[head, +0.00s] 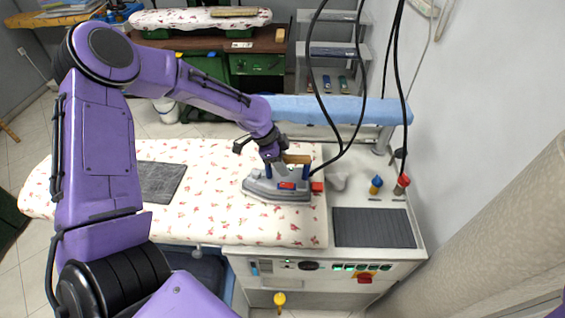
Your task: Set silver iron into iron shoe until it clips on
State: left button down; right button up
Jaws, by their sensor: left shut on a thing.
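The silver iron (265,187) is over the right part of the flower-patterned ironing board (215,215), its tip toward the left. It has a wooden handle, a red label and a red part at its rear. My left gripper (285,164) is shut on the iron at its handle, coming from above and behind. The gripper hides part of the handle. I cannot make out the iron shoe as a separate thing; a grey edge shows around the iron's base. I cannot tell whether the iron touches what is below it. My right gripper is out of view.
A dark grey cloth (160,183) lies on the board at left. Black cables (328,95) hang down behind the iron. A blue padded bar (330,109) runs behind.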

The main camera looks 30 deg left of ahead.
pick_arm(q)
jog(key=shift+w+f, duration=0.15)
jog(key=shift+f, duration=0.1)
dwell(0.8)
jog(key=shift+s+f+b, duration=0.15)
jog(key=shift+s+b, duration=0.05)
jog(key=shift+b, duration=0.1)
dwell(0.4)
jog(key=shift+w+r+p, duration=0.2)
jog(key=shift+r+p, duration=0.25)
jog(key=shift+r, duration=3.15)
jog(key=shift+r, duration=0.1)
